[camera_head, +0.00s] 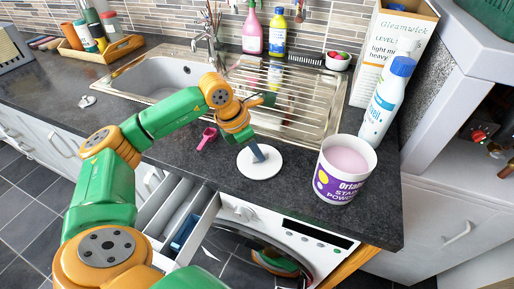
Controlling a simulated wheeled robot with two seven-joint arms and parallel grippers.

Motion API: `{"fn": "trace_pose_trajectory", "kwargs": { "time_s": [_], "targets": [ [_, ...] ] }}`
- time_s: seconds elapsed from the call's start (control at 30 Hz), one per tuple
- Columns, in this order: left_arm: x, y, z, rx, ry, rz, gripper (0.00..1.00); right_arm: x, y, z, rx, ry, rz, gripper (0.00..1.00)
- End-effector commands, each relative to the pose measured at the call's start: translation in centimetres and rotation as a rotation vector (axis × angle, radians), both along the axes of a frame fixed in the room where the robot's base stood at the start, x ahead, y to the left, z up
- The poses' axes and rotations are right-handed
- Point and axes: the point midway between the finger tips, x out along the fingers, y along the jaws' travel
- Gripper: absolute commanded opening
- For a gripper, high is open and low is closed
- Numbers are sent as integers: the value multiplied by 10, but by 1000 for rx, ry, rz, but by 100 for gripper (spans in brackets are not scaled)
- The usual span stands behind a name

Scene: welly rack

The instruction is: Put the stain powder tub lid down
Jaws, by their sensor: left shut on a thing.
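The stain powder tub (335,187) stands upright and open on the dark worktop, with pale pink powder showing inside. Its round white lid (270,170) is flat, to the left of the tub and near the worktop's front edge. My left gripper (258,155) comes down from above and is shut on the lid near its middle. I cannot tell whether the lid touches the worktop or is just above it. The fingertips partly cover the lid. My right gripper is not in view.
A pink scoop (207,138) lies left of the lid. A white bottle with a blue cap (386,103) and a Gleamwick box (389,45) stand behind the tub. The sink (165,80) is behind my arm. An open drawer (183,215) juts out below the worktop.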

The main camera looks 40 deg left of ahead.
Motion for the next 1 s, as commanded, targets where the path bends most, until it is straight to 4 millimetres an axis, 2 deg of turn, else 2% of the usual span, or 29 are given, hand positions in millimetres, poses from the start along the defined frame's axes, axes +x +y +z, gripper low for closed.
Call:
{"fn": "trace_pose_trajectory", "kwargs": {
  "time_s": [0.23, 0.27, 0.3, 0.37, 0.6, 0.73, 1.0],
  "targets": [
    [0, 0, -5, -1, -1, 1, 0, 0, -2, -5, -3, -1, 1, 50],
    [0, 0, -4, -1, -1, 1, 19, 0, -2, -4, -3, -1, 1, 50],
    [0, 0, -3, -1, -1, 1, 30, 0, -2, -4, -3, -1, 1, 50],
    [0, 0, -3, 0, 0, 1, 43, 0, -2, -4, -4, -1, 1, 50],
    [0, 0, -3, -1, 1, 1, 43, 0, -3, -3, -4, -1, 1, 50],
    [-2, 2, 7, 0, -2, 2, 43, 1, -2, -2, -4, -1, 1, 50],
    [-26, 16, 77, -2, -6, 2, 43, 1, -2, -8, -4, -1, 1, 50]
  ]
}}
